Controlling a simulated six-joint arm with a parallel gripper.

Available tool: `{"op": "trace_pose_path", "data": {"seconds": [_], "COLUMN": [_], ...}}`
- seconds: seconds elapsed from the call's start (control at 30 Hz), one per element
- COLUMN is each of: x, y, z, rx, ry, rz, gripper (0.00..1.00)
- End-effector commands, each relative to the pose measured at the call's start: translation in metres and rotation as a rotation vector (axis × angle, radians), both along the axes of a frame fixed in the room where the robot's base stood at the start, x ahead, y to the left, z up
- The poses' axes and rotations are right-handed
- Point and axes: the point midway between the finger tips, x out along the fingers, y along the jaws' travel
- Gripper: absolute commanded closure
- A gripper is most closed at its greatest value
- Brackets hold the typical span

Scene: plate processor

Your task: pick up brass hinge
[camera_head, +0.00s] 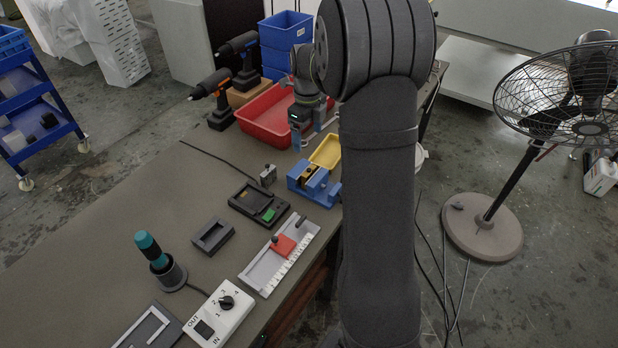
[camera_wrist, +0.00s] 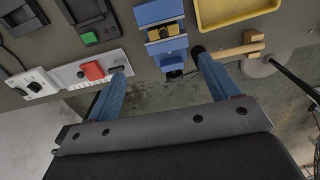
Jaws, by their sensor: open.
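A small brass-coloured piece with a dark middle, which looks like the brass hinge (camera_wrist: 163,32), sits in the blue vise-like fixture (camera_wrist: 160,13) in the wrist view. In the head view the brass-coloured piece (camera_head: 308,170) shows small on the same blue fixture (camera_head: 325,189); I cannot make out its hinge shape. My gripper (camera_wrist: 160,72) is open and empty, its two blue fingers wide apart, with the fixture ahead between them in the picture. In the head view my gripper (camera_head: 309,138) is beyond the fixture, near the red bin, partly hidden by my arm.
A yellow tray (camera_head: 326,152) lies close behind the fixture. A red bin (camera_head: 262,121), drills (camera_head: 212,95) and blue crates (camera_head: 287,30) stand farther back. A black device (camera_head: 247,199) and a white rail with a red block (camera_head: 262,272) lie nearer. The table's left side is mostly clear.

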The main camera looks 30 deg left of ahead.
Motion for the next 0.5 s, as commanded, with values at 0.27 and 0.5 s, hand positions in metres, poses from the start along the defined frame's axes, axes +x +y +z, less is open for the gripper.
{"op": "trace_pose_path", "data": {"seconds": [0.27,0.5], "x": [0.000,0.000], "y": [-0.001,-0.001], "z": [-0.054,-0.102], "rx": [-0.004,-0.003], "ry": [0.005,0.004], "rz": [-0.002,-0.002], "gripper": [0.20,0.20]}}
